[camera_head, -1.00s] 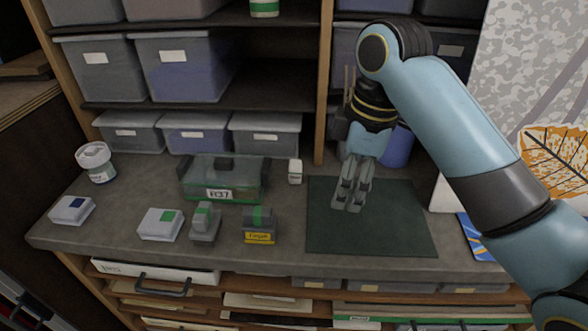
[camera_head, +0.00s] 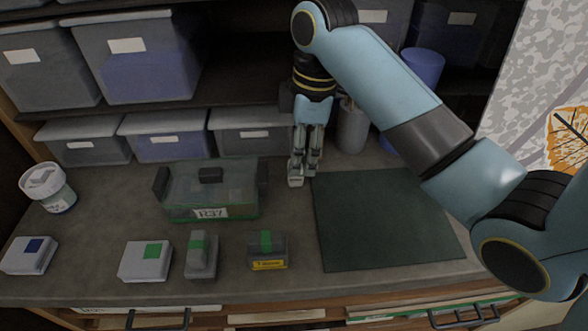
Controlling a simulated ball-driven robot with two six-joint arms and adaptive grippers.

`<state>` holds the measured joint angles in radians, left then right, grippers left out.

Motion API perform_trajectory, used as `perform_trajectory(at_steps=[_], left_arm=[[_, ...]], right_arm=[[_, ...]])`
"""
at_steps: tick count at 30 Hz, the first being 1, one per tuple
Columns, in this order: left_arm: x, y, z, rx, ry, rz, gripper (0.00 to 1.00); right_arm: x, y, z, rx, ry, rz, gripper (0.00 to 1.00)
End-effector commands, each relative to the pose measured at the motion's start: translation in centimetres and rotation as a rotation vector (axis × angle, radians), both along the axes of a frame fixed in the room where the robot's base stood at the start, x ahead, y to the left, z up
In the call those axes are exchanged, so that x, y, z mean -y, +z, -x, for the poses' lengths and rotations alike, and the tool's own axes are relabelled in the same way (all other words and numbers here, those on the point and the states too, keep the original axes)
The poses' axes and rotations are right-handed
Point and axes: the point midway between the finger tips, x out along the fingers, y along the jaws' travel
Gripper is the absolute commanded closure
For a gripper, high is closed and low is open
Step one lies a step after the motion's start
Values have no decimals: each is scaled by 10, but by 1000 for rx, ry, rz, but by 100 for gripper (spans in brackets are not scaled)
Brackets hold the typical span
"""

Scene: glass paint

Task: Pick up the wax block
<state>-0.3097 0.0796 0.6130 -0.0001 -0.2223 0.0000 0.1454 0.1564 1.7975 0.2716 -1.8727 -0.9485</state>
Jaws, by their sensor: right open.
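A small pale block (camera_head: 295,182), which looks like the wax block, stands on the grey worktop between the clear case and the dark green mat. My right gripper (camera_head: 304,168) points down right at it, its fingers apart. The fingers hide most of the block, and only its lower part shows. I cannot tell whether the fingers are around it or just behind or above it. My left gripper is not in view.
A clear green case (camera_head: 212,195) labelled R37 stands left of the block. The green mat (camera_head: 385,222) to the right is bare. Small blocks and boxes, such as a green-striped grey one (camera_head: 201,256), line the front. A white jar (camera_head: 50,188) stands far left.

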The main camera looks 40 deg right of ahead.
Motion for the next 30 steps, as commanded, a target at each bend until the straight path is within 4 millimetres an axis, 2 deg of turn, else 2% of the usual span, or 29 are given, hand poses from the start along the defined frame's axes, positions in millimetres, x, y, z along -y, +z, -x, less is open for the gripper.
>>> perform_trajectory(at_steps=[2, 5, 13, 21, 30], left_arm=[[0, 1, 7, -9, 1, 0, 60], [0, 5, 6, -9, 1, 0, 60], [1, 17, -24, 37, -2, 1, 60], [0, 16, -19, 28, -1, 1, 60], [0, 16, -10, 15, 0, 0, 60]], right_arm=[[-1, -5, 0, -1, 0, -1, 46], [-2, -13, -1, -3, -1, -1, 46], [-5, -52, -6, -1, -1, -1, 46], [-6, -58, -7, 2, 0, 0, 46], [-6, -57, -7, 2, 0, 1, 84]])
